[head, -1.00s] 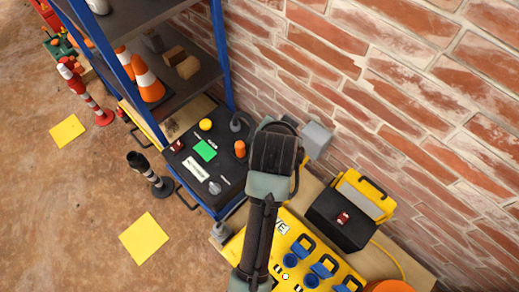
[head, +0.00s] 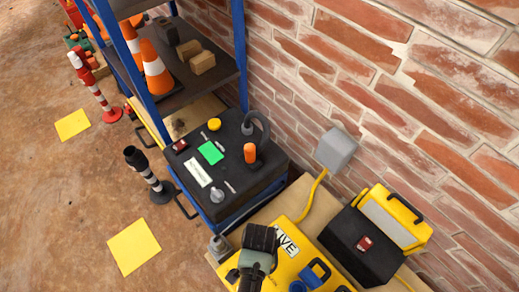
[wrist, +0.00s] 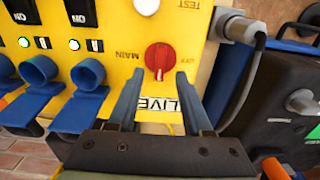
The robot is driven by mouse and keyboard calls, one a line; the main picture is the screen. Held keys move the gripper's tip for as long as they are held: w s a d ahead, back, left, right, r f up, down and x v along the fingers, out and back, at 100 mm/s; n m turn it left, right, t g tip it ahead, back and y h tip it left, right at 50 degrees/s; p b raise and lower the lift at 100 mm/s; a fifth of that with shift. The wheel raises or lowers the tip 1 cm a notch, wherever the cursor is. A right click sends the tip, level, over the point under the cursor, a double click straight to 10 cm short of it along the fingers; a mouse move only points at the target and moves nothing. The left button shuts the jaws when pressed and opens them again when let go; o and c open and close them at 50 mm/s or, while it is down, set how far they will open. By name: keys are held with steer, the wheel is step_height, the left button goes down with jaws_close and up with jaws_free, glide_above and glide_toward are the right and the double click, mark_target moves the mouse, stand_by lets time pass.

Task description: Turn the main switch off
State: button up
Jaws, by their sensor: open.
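The main switch is a round red knob (wrist: 159,58) on the yellow panel (wrist: 118,75), with "MAIN" printed to its left and "OFF" to its right. I cannot tell its exact setting. My gripper (wrist: 159,76) is open, its two blue fingers reaching toward the knob with their tips near its lower left and lower right edges. I cannot tell whether they touch it. A white "LIVE" label (wrist: 157,103) shows between the fingers. In the head view my gripper (head: 260,248) is over the yellow panel (head: 287,262) and hides the knob.
Blue sockets (wrist: 38,72) line the panel on the left, with lit green lamps. A grey plug with a cable (wrist: 240,28) sits to the right. A black-topped cart (head: 228,175), a grey wall box (head: 336,149) and a black-and-yellow case (head: 362,240) stand around the panel.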

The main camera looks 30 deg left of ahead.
steer(key=shift+f+b, duration=1)
steer(key=shift+f, duration=1.4)
jaws_close()
